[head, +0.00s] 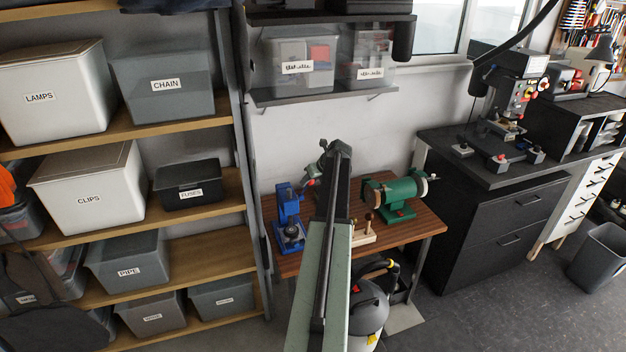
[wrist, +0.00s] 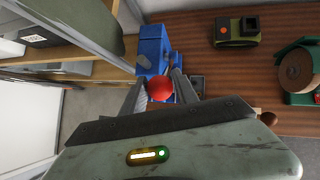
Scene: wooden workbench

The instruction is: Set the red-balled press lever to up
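The blue press (head: 288,215) stands at the left end of the wooden workbench. In the wrist view the press (wrist: 153,50) shows at top centre. Its lever's red ball (wrist: 161,89) appears between the two fingers of my gripper (wrist: 160,78). The fingers are apart, one on each side of the ball; I cannot tell whether they touch it. In the head view a small red spot near the press is likely the ball (head: 310,182), beside my gripper (head: 323,160). The lever's rod is mostly hidden.
A green bench grinder (head: 396,196) stands on the workbench (head: 415,226) to the right. A green-and-black device (wrist: 236,31) lies on it in the wrist view. Shelves with bins (head: 187,184) stand close to the left of the press.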

